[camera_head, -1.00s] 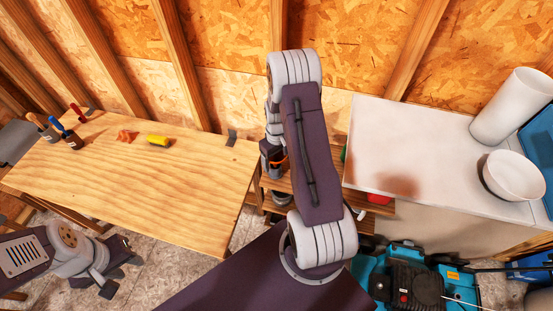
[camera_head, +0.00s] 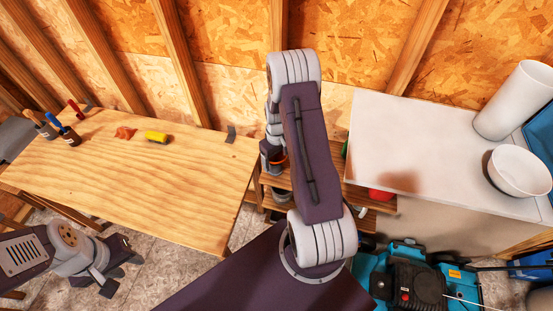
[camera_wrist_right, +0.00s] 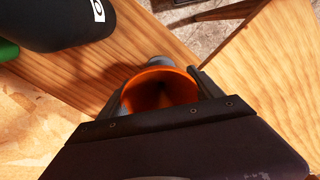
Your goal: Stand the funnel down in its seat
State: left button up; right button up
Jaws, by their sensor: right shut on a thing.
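The orange funnel (camera_wrist_right: 160,92) is between the two fingers of my right gripper (camera_wrist_right: 160,90), which is shut on it. I look into its wide mouth in the right wrist view. A grey rounded thing (camera_wrist_right: 158,62) shows just beyond its rim; I cannot tell whether this is the seat. My left gripper (camera_head: 122,274) is open and empty over the floor at lower left.
A dark bottle (camera_wrist_right: 65,20) with a green part lies near the funnel in the wrist view. The wooden bench (camera_head: 140,185) holds brushes and a yellow thing (camera_head: 157,137). A white cabinet top (camera_head: 430,135) carries a bowl (camera_head: 520,170) and a cylinder (camera_head: 513,100). A blue mower (camera_head: 415,280) stands below.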

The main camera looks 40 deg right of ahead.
aim_at(277, 160)
jog(key=shift+f+b, duration=0.5)
jog(key=shift+f, duration=0.3)
jog(key=o, duration=1.4)
notch_tip(277, 160, up, 9)
jog(key=shift+r+b, duration=0.1)
jog(key=shift+b, duration=0.8)
